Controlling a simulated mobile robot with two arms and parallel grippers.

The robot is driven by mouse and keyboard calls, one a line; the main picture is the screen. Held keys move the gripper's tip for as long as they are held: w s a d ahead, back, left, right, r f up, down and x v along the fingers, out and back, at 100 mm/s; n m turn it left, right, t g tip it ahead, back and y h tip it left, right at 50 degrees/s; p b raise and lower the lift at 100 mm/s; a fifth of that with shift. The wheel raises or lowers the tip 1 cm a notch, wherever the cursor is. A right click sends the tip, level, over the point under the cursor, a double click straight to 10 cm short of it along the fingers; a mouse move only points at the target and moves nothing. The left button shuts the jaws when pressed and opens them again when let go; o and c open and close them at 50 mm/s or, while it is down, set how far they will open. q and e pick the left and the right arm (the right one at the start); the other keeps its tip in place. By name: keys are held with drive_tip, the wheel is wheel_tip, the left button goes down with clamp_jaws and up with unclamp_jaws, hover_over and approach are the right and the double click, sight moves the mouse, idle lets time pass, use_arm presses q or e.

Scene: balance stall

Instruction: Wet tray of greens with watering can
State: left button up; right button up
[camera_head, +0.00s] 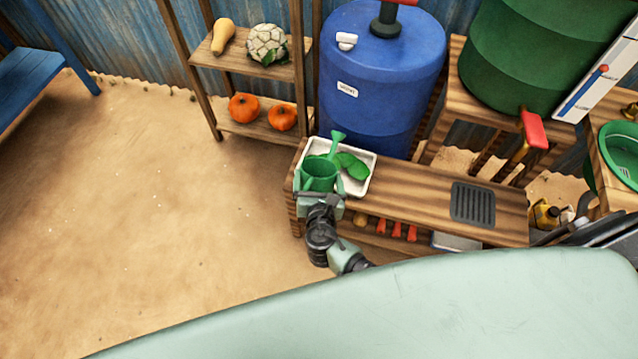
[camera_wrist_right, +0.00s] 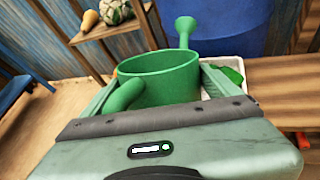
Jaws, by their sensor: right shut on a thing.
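The green watering can (camera_head: 320,178) is upright in my right gripper (camera_head: 319,196), over the near left part of the white tray. In the right wrist view the can (camera_wrist_right: 160,82) sits between the fingers, its spout rising away from me. My right gripper is shut on the can. The white tray (camera_head: 368,161) lies on the left end of the wooden bench, with green leaves (camera_head: 352,166) in it. A strip of the tray (camera_wrist_right: 232,70) shows behind the can in the right wrist view. Whether water comes out cannot be told. My left gripper is not in view.
A blue barrel (camera_head: 375,85) stands behind the bench (camera_head: 415,196). A dark grate (camera_head: 473,204) lies at the bench's right. A wooden shelf (camera_head: 247,68) with pumpkins and other vegetables stands behind left. The sandy floor (camera_head: 150,200) at left is clear.

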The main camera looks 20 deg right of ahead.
sight(320, 179)
drive_tip(key=t+b, duration=0.1)
drive_tip(key=b, duration=0.2)
drive_tip(key=shift+s+h, duration=0.1)
drive_tip(key=shift+h, duration=0.2)
drive_tip(key=shift+r+n+t+b, duration=0.25)
drive_tip(key=shift+n+t+b, duration=0.15)
drive_tip(key=shift+b, duration=0.4)
drive_tip(key=shift+d+r+n+t+h+b, duration=0.1)
drive_tip(key=shift+r+n+t+h+b, duration=0.3)
drive_tip(key=shift+r+t+b, duration=0.65)
drive_tip(key=shift+w+r+b, duration=0.2)
drive_tip(key=shift+r+b, duration=0.1)
drive_tip(key=shift+b, duration=0.1)
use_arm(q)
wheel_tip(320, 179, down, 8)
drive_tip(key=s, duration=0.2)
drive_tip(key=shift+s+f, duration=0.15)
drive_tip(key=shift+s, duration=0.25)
use_arm(e)
drive_tip(key=shift+d, duration=0.1)
